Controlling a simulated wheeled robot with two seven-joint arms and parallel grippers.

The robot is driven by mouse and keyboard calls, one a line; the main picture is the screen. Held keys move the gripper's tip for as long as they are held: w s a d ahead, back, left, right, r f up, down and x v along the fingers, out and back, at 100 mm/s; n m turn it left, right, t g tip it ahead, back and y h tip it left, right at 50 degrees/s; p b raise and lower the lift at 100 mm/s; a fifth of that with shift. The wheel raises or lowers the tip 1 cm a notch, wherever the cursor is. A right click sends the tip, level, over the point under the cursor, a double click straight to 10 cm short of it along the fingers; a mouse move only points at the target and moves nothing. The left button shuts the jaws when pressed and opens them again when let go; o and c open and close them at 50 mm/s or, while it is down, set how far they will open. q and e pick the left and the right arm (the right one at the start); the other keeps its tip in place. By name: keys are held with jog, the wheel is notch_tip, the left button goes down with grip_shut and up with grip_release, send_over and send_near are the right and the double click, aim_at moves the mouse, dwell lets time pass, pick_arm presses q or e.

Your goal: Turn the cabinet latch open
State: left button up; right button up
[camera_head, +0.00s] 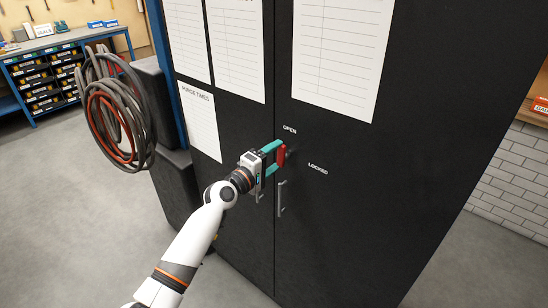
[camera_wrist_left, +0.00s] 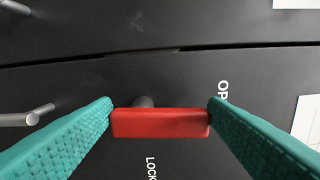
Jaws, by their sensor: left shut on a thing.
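The cabinet latch is a red handle (camera_head: 282,154) on the black double-door cabinet (camera_head: 345,205), just right of the door seam. It stands roughly upright, with the white word OPEN (camera_head: 289,129) above it and LOCKED (camera_head: 318,169) to its lower right. My left gripper (camera_head: 278,157) has its teal fingers closed on the red handle. In the left wrist view the red handle (camera_wrist_left: 160,123) spans between the two fingertips (camera_wrist_left: 160,106), and a dark round post shows behind it. My right gripper is not in view.
Two grey bar handles (camera_head: 281,198) sit below the latch, close to my left gripper. Paper sheets (camera_head: 341,55) hang on the doors. Coiled hoses (camera_head: 115,110) hang at the cabinet's left side. A blue workbench with bins (camera_head: 40,85) stands far left. The floor at left is clear.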

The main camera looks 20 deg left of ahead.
pick_arm(q)
jog(key=shift+a+n, duration=0.1)
jog(key=shift+n, duration=0.4)
jog(key=o, duration=1.4)
jog(key=b+v, duration=0.1)
jog(key=v, duration=1.1)
jog(key=shift+b, duration=0.3)
jog(key=shift+f, duration=0.1)
